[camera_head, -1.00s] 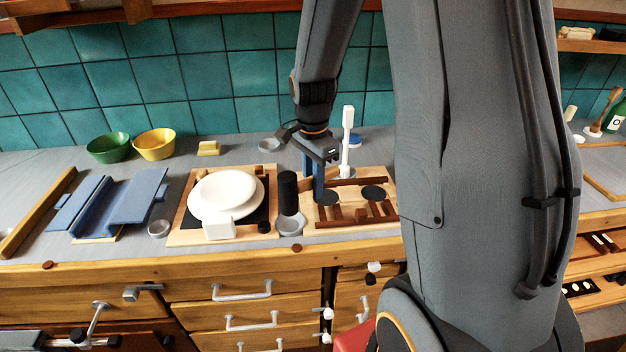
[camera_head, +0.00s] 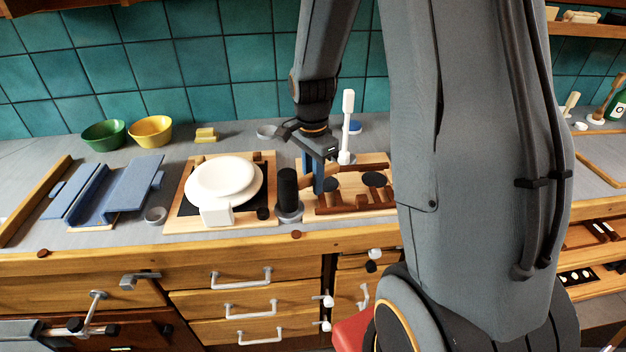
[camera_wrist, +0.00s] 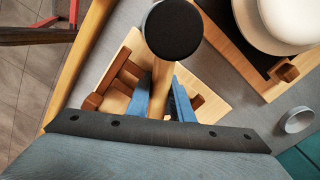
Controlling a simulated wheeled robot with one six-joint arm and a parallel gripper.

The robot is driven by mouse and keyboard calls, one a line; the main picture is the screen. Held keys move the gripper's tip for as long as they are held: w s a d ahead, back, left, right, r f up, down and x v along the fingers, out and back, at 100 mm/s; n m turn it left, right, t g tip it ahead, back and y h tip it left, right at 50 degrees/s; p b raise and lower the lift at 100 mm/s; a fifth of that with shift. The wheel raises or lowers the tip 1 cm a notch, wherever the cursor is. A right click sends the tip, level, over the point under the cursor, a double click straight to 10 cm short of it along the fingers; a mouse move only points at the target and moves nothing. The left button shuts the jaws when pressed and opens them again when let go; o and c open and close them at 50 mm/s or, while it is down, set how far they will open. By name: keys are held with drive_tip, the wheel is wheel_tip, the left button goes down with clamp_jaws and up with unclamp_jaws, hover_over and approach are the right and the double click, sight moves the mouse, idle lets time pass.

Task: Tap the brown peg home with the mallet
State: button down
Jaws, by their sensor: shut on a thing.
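My gripper (camera_head: 319,188) is shut on the tan wooden handle of the mallet (camera_wrist: 158,88), between two blue fingers. The mallet's black head (camera_head: 288,183) sticks out to the left of the fingers. It looks close above a small grey dish (camera_head: 290,214); whether they touch I cannot tell. In the wrist view the head (camera_wrist: 173,28) hides part of the counter. Below and around the fingers is a light wooden board (camera_head: 385,208) with brown rails and black discs. A brown block (camera_wrist: 287,73) sits at the edge of the plate's board; I cannot tell if it is the peg.
Left of the mallet, white plates (camera_head: 223,178) and a white block (camera_head: 216,214) rest on a board with a black mat. A white upright tool (camera_head: 347,125) stands behind the gripper. Blue trays (camera_head: 110,190) and two bowls (camera_head: 150,131) are further left.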

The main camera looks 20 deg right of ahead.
drive_tip(key=shift+f, duration=0.4)
drive_tip(key=c, duration=1.5)
unclamp_jaws()
drive_tip(key=shift+o, duration=0.2)
drive_tip(key=o, duration=1.4)
drive_tip(key=shift+o, duration=0.3)
drive_tip(key=shift+s+f, duration=0.1)
drive_tip(key=shift+s, duration=0.1)
wheel_tip(320, 180, up, 4)
drive_tip(key=p, duration=0.3)
